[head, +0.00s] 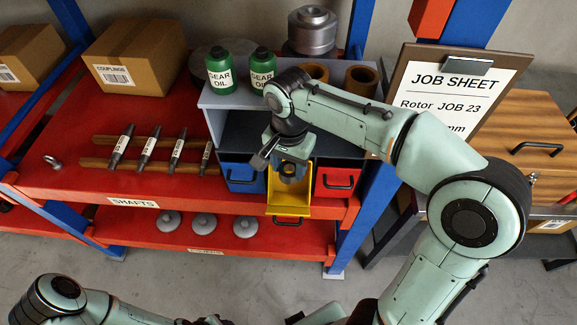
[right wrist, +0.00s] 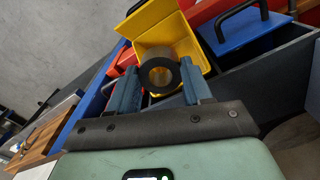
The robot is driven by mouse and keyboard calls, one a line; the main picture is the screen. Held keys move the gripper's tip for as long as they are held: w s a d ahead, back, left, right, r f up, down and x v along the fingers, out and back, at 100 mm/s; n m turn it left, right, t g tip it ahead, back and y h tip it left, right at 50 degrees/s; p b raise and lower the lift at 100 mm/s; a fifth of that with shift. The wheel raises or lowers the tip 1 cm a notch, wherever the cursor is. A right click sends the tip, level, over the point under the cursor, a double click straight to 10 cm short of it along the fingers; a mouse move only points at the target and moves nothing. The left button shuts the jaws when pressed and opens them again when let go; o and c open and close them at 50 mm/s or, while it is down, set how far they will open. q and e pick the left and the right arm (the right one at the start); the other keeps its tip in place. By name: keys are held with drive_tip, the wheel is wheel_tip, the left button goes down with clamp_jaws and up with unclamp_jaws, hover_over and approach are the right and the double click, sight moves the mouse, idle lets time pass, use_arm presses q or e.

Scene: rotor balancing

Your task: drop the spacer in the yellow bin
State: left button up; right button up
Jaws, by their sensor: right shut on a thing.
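The yellow bin (head: 289,201) is pulled out of the cabinet between a blue bin and a red bin, with its open top showing. My right gripper (head: 290,168) is over the bin, pointing down. It is shut on the spacer (right wrist: 160,75), a short dark-ended ring with a round hole. In the right wrist view the spacer sits between the two fingers, with the yellow bin (right wrist: 143,26) behind it. In the head view the spacer (head: 290,176) shows only in part below the gripper. My left gripper is out of view.
The blue bin (head: 243,178) and red bin (head: 338,181) flank the yellow one. Green oil bottles (head: 219,72) and brown rings (head: 360,80) stand on the cabinet (head: 222,102). Shafts (head: 147,148) lie on the red shelf to the left. The job sheet board (head: 450,88) stands right.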

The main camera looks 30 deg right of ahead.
drive_tip(key=o, duration=1.3)
drive_tip(key=shift+r, duration=0.1)
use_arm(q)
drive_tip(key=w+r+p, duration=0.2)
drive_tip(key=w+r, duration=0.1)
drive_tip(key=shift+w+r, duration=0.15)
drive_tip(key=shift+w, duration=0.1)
use_arm(e)
wheel_tip(320, 180, up, 13)
drive_tip(key=shift+r, duration=0.1)
